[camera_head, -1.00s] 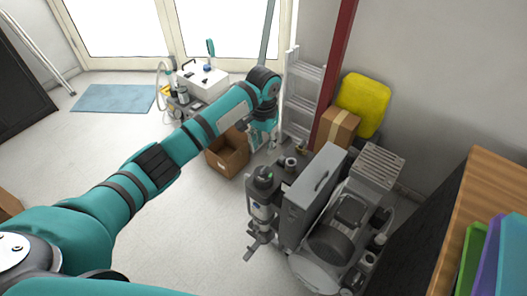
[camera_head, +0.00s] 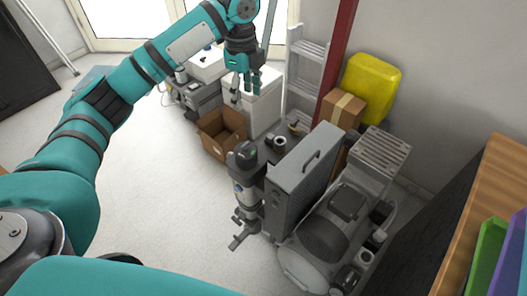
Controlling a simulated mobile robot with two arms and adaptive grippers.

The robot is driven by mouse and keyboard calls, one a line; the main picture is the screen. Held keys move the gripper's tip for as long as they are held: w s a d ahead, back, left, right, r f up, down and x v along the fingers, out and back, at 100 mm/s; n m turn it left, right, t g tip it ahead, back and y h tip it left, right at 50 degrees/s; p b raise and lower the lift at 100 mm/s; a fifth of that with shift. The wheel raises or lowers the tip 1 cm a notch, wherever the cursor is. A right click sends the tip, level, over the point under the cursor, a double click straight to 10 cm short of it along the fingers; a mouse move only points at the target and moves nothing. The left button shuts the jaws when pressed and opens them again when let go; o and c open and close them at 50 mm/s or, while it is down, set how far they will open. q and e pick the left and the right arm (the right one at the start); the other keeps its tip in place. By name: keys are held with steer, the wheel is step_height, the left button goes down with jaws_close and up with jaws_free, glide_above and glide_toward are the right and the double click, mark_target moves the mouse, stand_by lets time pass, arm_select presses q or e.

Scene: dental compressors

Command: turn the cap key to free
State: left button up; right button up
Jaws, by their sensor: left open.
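A grey dental compressor stands at the right, with an upright grey box (camera_head: 300,180) and a motor with tank (camera_head: 325,238). My left gripper (camera_head: 244,92) is open and empty, pointing down. In the picture it is well above the cap and apart from it. My right gripper is not in view.
An open cardboard box (camera_head: 222,134) lies on the floor left of the compressor. A white cabinet (camera_head: 262,105) is behind the gripper. A ladder (camera_head: 304,75), a red post (camera_head: 338,50) and a yellow container (camera_head: 370,88) stand at the back. The floor at left is clear.

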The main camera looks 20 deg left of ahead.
arm_select(q)
steer(key=m, duration=0.2)
glide_above(245, 144)
step_height(245, 144, down, 5)
step_height(245, 144, down, 12)
steer(key=shift+f, duration=0.1)
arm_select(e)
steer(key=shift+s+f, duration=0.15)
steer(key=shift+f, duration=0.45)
